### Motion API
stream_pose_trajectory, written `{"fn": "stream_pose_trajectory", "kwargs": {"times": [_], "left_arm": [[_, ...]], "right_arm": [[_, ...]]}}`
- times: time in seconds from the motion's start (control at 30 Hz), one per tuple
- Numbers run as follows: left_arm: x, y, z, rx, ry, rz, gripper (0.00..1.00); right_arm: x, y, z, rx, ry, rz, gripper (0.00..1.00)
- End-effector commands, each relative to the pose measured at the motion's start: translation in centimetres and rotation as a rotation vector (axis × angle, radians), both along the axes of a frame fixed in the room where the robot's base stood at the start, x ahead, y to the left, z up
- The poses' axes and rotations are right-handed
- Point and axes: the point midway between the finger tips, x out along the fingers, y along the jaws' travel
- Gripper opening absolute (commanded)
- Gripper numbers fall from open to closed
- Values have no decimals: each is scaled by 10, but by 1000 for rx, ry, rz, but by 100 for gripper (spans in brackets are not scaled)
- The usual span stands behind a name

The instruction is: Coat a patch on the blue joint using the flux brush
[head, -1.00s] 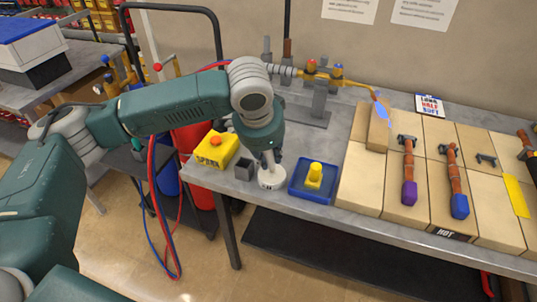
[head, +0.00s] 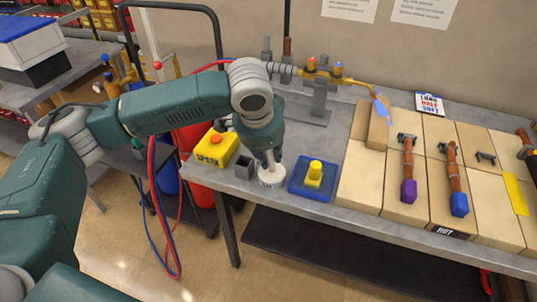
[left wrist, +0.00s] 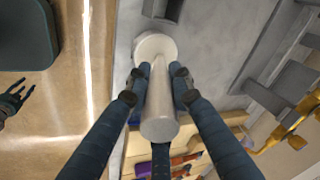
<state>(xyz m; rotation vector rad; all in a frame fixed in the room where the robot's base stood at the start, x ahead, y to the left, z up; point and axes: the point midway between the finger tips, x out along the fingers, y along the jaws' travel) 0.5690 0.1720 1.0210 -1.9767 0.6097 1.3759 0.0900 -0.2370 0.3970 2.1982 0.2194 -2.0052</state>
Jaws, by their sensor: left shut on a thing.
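My left gripper (head: 269,163) is shut on a pale cylindrical handle, which I take to be the flux brush (left wrist: 158,125). The handle lies between the two fingers in the left wrist view. A white round pot (head: 272,178) stands on the bench right under the gripper. The brush's far end is at the pot, but I cannot tell whether it is inside or just above. The blue joint (head: 459,204) is the blue lower end of a copper pipe on the pale blocks to the right. My right gripper (left wrist: 14,98) shows at the left edge of the wrist view, fingers apart and empty.
A blue tray (head: 298,192) with a yellow piece sits beside the pot. A yellow box (head: 215,150) with a red button is left of it. A torch (head: 352,84) with a blue flame stands behind, near a block. A purple-ended pipe (head: 408,190) lies left of the blue joint.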

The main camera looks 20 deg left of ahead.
Motion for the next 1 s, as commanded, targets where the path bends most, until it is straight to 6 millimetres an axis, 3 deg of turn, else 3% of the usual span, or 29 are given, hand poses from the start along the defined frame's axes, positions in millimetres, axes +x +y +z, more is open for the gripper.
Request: {"fn": "stream_pose_trajectory", "kwargs": {"times": [1.0], "left_arm": [[-1,0,-3,1,5,0,0]], "right_arm": [[0,3,6,4,0,-2,40]]}}
